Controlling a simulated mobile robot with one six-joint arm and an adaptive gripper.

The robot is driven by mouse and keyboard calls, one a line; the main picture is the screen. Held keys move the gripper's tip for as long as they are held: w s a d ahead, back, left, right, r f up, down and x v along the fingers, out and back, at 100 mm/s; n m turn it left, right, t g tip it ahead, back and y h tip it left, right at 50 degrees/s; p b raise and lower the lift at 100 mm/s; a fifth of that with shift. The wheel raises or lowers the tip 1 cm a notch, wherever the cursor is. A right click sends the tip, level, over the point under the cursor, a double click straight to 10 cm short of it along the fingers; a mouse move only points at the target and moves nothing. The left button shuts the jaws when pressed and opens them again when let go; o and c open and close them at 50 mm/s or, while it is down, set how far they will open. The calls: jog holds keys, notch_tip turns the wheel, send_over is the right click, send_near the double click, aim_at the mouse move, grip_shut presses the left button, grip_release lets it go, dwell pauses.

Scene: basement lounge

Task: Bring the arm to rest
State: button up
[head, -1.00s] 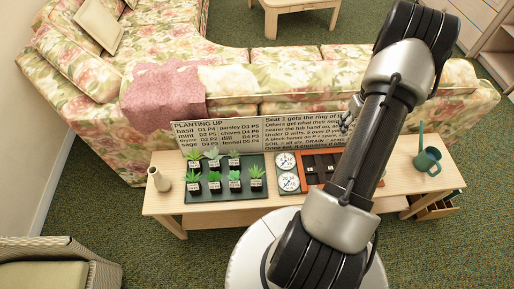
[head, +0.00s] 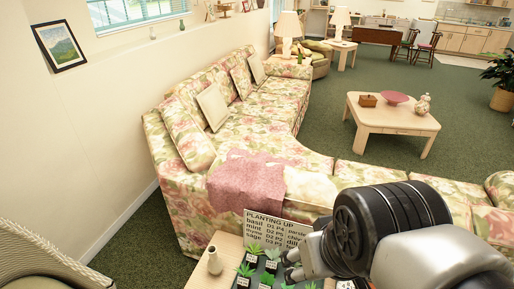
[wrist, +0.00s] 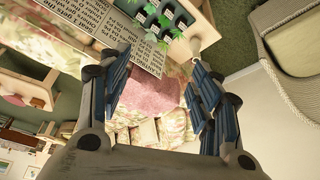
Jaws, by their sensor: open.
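My gripper (wrist: 160,92) is open and empty in the wrist view, with its two fingers wide apart. Past the fingers show the pink throw (wrist: 150,95), the sign (wrist: 128,30) and several potted plants, all beyond the fingers and not touched. In the head view my gripper (head: 291,266) is at the lower middle, partly hidden behind my arm, over the table with the plants. The potted plants (head: 250,257) stand on this table beside the gripper. The sign (head: 272,226) "PLANTING UP" stands behind them, its right part hidden by my arm.
A wicker armchair (head: 45,255) is at lower left. A coffee table (head: 392,117) stands on open green carpet (head: 460,90).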

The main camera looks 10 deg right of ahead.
jog(key=shift+s+a+f, duration=0.2)
jog(key=shift+s+a, duration=0.4)
jog(key=shift+s, duration=0.3)
